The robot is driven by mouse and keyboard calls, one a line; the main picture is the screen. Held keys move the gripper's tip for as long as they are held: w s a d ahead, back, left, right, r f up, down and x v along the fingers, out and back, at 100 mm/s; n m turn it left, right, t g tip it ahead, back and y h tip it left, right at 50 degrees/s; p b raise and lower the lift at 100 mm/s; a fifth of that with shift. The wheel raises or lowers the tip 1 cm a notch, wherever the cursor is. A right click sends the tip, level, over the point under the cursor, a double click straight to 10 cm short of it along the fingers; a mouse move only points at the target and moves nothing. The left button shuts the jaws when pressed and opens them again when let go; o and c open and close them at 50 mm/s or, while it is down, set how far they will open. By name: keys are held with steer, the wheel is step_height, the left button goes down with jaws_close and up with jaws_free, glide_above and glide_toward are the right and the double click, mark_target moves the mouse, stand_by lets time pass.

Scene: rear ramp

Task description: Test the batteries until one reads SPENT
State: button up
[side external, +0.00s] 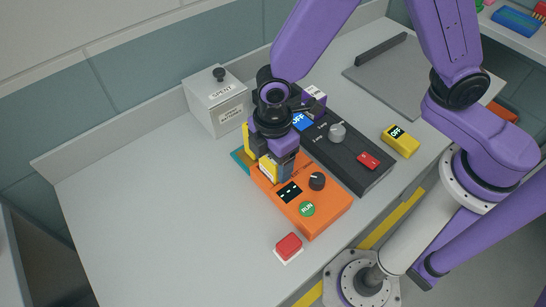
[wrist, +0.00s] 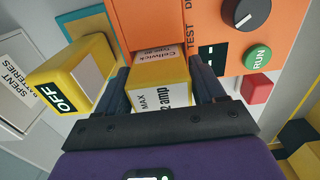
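A yellow battery with a white label (wrist: 158,80), reading "Cellwick", "MAX" and "2 amp", is between the fingers of my gripper (wrist: 160,75). The fingers sit close against both its sides, and its far end is at the slot of the orange tester (wrist: 150,22). I cannot tell how deep it sits. In the side external view my gripper (side external: 276,172) is over the left end of the tester (side external: 325,207). The tester's dark display (side external: 289,192) shows dashes, beside a black knob (side external: 317,181) and a green RUN button (side external: 307,209). A white SPENT BATTERIES box (side external: 216,105) stands behind, its black-knobbed lid on.
A yellow block marked OFF (wrist: 68,78) stands on a teal patch left of the battery. A dark device (side external: 345,160) with a blue OFF screen lies behind the tester; another yellow OFF block (side external: 400,140) is right. A red button (side external: 288,246) is in front. The counter's left is clear.

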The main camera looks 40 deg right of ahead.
steer(key=o, duration=0.3)
steer(key=shift+r, duration=0.15)
step_height(320, 180, up, 16)
steer(key=s+d+m, duration=0.1)
steer(key=s+d, duration=0.4)
steer(key=d, duration=0.2)
steer(key=s+d+f+m, duration=0.1)
steer(key=s+d+m, duration=0.1)
steer(key=s+d, duration=0.2)
steer(key=s+d+f+m, duration=0.1)
steer(key=s+d, duration=0.4)
steer(key=d, duration=0.5)
steer(key=shift+s+d+f+m, duration=0.2)
steer(key=shift+s+d+m, duration=0.15)
steer(key=shift+m, duration=0.35)
jaws_close()
